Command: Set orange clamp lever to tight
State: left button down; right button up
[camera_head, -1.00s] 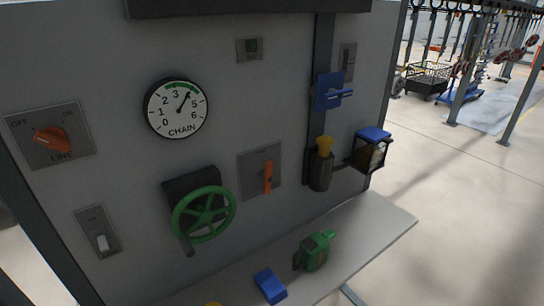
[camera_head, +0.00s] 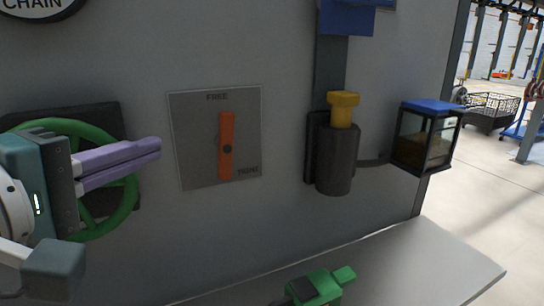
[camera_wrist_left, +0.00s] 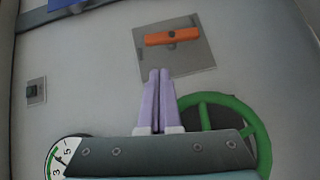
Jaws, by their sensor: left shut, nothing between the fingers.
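The orange clamp lever (camera_head: 227,130) stands upright on a grey plate (camera_head: 195,155) on the panel. The plate reads FREE at the top and TIGHT at the lower right. A dark pivot shows on the lever. In the left wrist view the lever (camera_wrist_left: 160,39) lies crosswise beyond the fingertips. My left gripper (camera_head: 158,147) has purple fingers, shut and empty. It is left of the plate, in front of the green handwheel, apart from the lever. Its fingers also show in the wrist view (camera_wrist_left: 159,75). My right gripper is not in view.
The green handwheel (camera_head: 127,200) is partly hidden behind my left gripper. A dark cylinder (camera_head: 337,160) with a yellow top (camera_head: 343,108) and a blue-lidded box (camera_head: 428,135) are on the right. A green object (camera_head: 318,287) lies on the grey shelf (camera_head: 430,262) below.

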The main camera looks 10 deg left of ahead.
aim_at(226, 147)
pick_arm(q)
jog(key=shift+w+d+f+n, duration=0.15)
jog(key=shift+w+n, duration=0.15)
jog(key=shift+w, duration=0.2)
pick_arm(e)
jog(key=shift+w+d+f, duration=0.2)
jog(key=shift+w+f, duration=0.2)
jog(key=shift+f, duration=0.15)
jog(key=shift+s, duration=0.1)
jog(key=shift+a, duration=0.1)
pick_arm(q)
jog(key=x, duration=1)
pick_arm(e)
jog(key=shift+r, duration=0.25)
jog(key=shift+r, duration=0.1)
